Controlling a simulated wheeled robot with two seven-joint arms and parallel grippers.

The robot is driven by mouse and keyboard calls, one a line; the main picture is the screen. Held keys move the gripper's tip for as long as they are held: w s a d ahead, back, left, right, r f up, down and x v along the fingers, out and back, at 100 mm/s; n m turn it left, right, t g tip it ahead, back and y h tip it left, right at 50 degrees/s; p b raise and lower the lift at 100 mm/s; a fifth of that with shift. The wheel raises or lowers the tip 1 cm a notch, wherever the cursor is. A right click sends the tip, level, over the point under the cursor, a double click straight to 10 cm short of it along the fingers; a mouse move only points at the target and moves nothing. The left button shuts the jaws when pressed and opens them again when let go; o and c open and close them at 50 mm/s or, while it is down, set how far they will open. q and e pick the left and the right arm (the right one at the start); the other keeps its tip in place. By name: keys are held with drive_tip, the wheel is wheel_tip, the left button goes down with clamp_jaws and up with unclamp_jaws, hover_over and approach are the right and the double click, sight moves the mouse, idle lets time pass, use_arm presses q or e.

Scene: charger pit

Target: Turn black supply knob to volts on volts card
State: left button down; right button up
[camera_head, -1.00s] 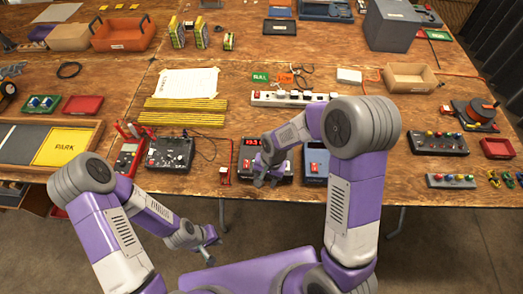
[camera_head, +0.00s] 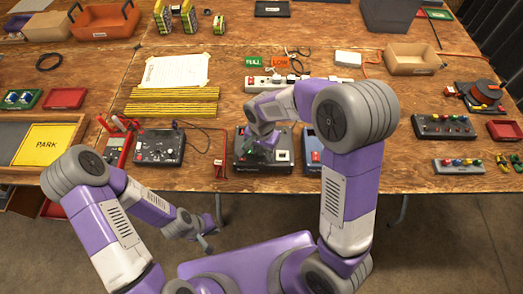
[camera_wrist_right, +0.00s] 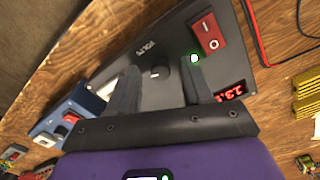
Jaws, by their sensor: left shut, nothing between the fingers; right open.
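The black supply box (camera_head: 245,163) stands near the table's front edge in the head view. In the right wrist view its face (camera_wrist_right: 165,100) shows a small dark round knob (camera_wrist_right: 155,74) with a light mark, next to the word VOLTS (camera_wrist_right: 148,47). My right gripper (camera_wrist_right: 162,72) is open, with one finger on each side of the knob; I cannot tell whether they touch it. In the head view this gripper (camera_head: 264,142) covers part of the box. A white card (camera_head: 283,155) is on the box's right side. My left gripper (camera_head: 205,242) is shut and empty, in front of the table.
A red rocker switch (camera_wrist_right: 207,33), a lit green lamp (camera_wrist_right: 194,58) and a red digit display (camera_wrist_right: 231,92), partly hidden, are beside the right finger. A blue box (camera_head: 312,170) stands just right of the supply. A power strip (camera_head: 262,86) lies behind.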

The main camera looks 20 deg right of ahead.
drive_tip(key=shift+c, duration=0.4)
clamp_jaws()
drive_tip(key=shift+n, duration=0.3)
